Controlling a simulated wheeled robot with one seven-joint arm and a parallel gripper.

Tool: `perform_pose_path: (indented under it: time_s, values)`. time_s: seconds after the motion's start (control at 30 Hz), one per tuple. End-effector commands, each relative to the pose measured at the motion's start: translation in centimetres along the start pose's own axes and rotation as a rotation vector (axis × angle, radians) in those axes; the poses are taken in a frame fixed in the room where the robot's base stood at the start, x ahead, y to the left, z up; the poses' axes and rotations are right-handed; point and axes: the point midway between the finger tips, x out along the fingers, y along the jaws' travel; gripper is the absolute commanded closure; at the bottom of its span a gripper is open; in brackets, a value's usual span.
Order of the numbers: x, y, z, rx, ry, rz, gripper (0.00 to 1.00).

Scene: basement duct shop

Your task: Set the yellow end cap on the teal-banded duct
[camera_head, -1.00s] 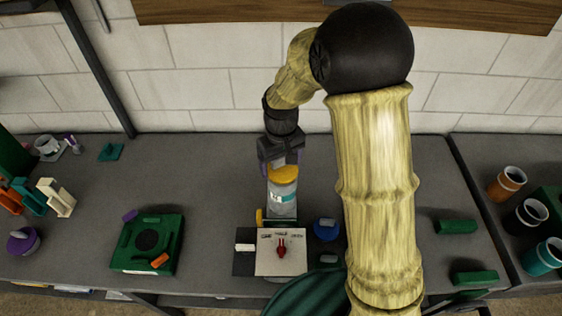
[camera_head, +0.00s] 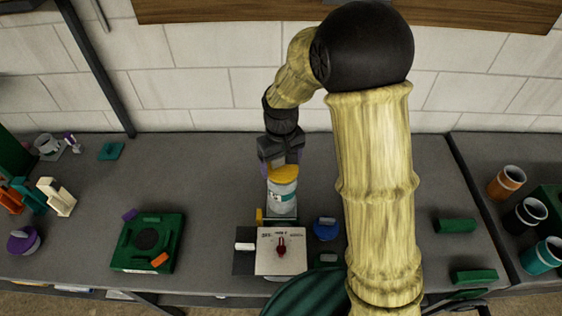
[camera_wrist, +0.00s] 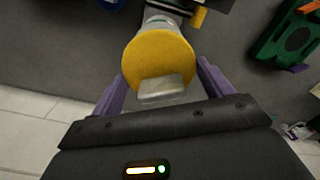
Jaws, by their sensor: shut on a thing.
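The yellow end cap (camera_head: 284,173) is at the top of the grey, upright teal-banded duct (camera_head: 283,197), in line with it. I cannot tell whether it is fully seated. In the wrist view the cap (camera_wrist: 150,55) faces me as a round yellow disc with a grey grip block, and it hides most of the duct (camera_wrist: 160,20). My gripper (camera_head: 282,163) is directly above the duct, shut on the cap; its purple fingers (camera_wrist: 162,88) are on either side of the grip block.
A panel with a red pointer (camera_head: 281,250) stands in front of the duct, with a blue capped piece (camera_head: 326,229) to its right. A green fixture (camera_head: 170,243) lies left. Orange, black and teal-banded cylinders (camera_head: 543,256) stand far right.

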Motion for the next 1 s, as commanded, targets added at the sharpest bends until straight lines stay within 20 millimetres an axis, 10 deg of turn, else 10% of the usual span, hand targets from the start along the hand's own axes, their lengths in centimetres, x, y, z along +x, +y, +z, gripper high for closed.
perform_pose_path:
  time_s: [1.0]
  values:
    - [0.85,0.0,0.01,0.0,0.0,0.0,0.45]
